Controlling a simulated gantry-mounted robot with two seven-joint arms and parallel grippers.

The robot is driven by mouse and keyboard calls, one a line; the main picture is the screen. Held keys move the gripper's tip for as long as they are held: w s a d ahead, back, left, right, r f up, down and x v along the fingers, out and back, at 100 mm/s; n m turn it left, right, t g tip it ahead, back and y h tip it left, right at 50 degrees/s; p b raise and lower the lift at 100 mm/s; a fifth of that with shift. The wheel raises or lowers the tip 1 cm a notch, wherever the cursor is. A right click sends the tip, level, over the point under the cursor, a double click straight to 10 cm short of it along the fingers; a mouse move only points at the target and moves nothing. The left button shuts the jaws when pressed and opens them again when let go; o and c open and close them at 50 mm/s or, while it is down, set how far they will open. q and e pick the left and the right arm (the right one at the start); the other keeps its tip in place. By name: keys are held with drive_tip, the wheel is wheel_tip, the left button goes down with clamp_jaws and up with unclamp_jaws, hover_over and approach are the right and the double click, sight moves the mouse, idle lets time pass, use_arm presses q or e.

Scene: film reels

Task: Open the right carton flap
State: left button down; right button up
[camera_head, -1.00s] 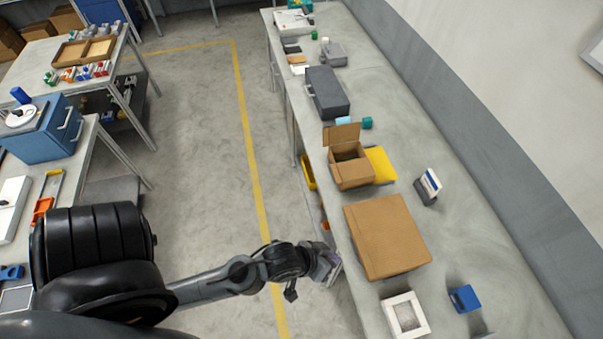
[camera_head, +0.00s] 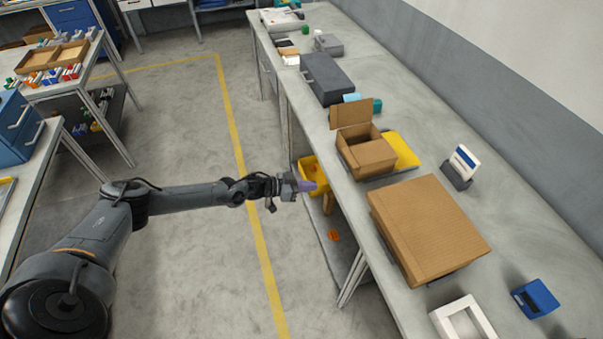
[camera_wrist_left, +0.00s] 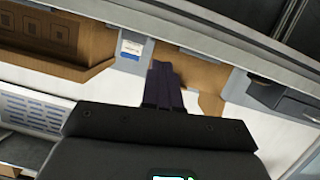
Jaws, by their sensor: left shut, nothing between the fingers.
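A small brown carton (camera_head: 366,158) stands on the long grey bench. One flap (camera_head: 351,112) stands up at its far end. Another flap (camera_head: 372,157) lies over the near part of the top, and the opening between them is dark. My left gripper (camera_head: 309,186) is off the bench's left edge, to the left of the carton and slightly nearer, apart from it. Its fingers are together and empty; they also show in the left wrist view (camera_wrist_left: 164,86). Cardboard shows in the wrist view too, but I cannot tell which box it is. My right gripper is out of view.
A larger closed brown box (camera_head: 430,228) stands nearer on the bench. A yellow item (camera_head: 402,150) lies right of the carton, with a dark grey case (camera_head: 326,78) beyond. A yellow bin (camera_head: 313,175) sits below the bench edge, by my gripper. The aisle floor is clear.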

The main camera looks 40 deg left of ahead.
use_arm(q)
drive_tip(key=w+a+r+t+b, duration=0.1)
drive_tip(key=w+a+r+b, duration=0.25)
drive_tip(key=w+r, duration=0.2)
drive_tip(key=shift+m, duration=0.4)
drive_tip(key=w+f+b, duration=0.1)
drive_tip(key=w+d+b, duration=0.1)
drive_tip(key=w+f+b, duration=0.1)
drive_tip(key=w+b, duration=0.1)
drive_tip(key=shift+d+f, duration=0.25)
drive_tip(key=shift+f, duration=0.05)
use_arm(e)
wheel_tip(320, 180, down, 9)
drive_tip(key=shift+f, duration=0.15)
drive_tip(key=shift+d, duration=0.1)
use_arm(q)
drive_tip(key=shift+w, duration=0.1)
idle(0.6)
drive_tip(key=shift+r+b+x, duration=0.2)
drive_tip(key=shift+b+x, duration=0.45)
drive_tip(key=shift+x, duration=0.3)
drive_tip(key=shift+r+b+x, duration=0.2)
drive_tip(key=shift+b+x, duration=0.4)
drive_tip(key=shift+x, duration=0.35)
drive_tip(key=shift+b+x, duration=0.4)
drive_tip(key=shift+x, duration=0.4)
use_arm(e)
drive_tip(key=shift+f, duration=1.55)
